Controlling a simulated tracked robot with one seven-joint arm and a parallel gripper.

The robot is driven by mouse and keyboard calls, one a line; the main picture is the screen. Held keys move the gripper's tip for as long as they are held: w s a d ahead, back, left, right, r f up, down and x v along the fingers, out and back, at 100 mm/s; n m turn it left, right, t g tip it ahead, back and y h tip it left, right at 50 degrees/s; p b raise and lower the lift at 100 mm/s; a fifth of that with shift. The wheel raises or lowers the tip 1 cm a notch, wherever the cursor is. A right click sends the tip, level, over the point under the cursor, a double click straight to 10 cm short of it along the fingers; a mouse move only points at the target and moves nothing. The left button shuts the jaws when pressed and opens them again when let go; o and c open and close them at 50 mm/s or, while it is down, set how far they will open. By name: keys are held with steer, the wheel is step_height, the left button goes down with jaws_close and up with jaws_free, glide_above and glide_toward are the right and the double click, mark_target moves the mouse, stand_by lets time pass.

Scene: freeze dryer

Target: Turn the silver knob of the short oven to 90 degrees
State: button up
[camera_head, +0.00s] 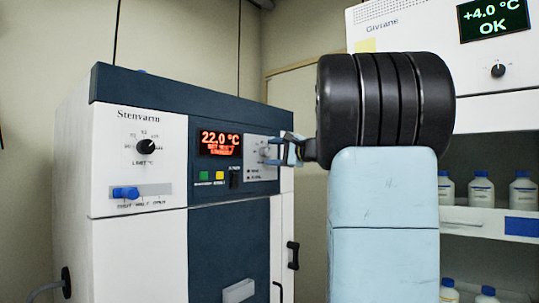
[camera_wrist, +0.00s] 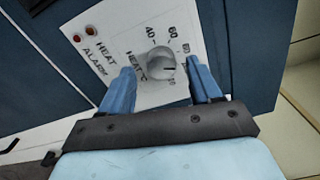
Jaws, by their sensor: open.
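The short oven (camera_head: 140,235) stands at left, white and dark blue, with a red display reading 22.0 °C. Its silver knob (camera_wrist: 161,60) sits on a white dial plate with printed numbers and the words HEAT and ALARM beside two small lamps. In the head view the knob (camera_head: 265,152) is small and partly hidden by my gripper. My gripper (camera_head: 290,150) reaches the panel from the right. In the wrist view its two blue fingers (camera_wrist: 164,82) are open on either side of the knob, with gaps visible. The knob's dark mark points right in this view.
A black knob (camera_head: 146,146) and a blue slider (camera_head: 126,193) are on the oven's left panel. A second appliance (camera_head: 500,75) and shelves with white bottles (camera_head: 482,190) stand at right.

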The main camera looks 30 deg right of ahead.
steer(key=v, duration=1.1)
steer(key=shift+s, duration=0.35)
steer(key=s+a+f+n+g, duration=0.3)
steer(key=a+f+g, duration=0.1)
steer(key=a+f, duration=0.5)
steer(key=s+a+f+n+g, duration=0.4)
steer(key=a+f, duration=0.2)
steer(key=a, duration=0.5)
steer(key=s+a+f+n+g+h, duration=0.1)
steer(key=s+a+f+n+h, duration=0.1)
steer(key=s+f, duration=0.5)
steer(key=s+a+f+n+g+h, duration=0.2)
steer(key=s+a+f+n+h, duration=0.1)
steer(key=s+f+n, duration=0.4)
step_height(320, 180, down, 2)
steer(key=shift+s+a+h, duration=0.25)
steer(key=shift+a+h, duration=0.1)
steer(key=shift+h, duration=0.25)
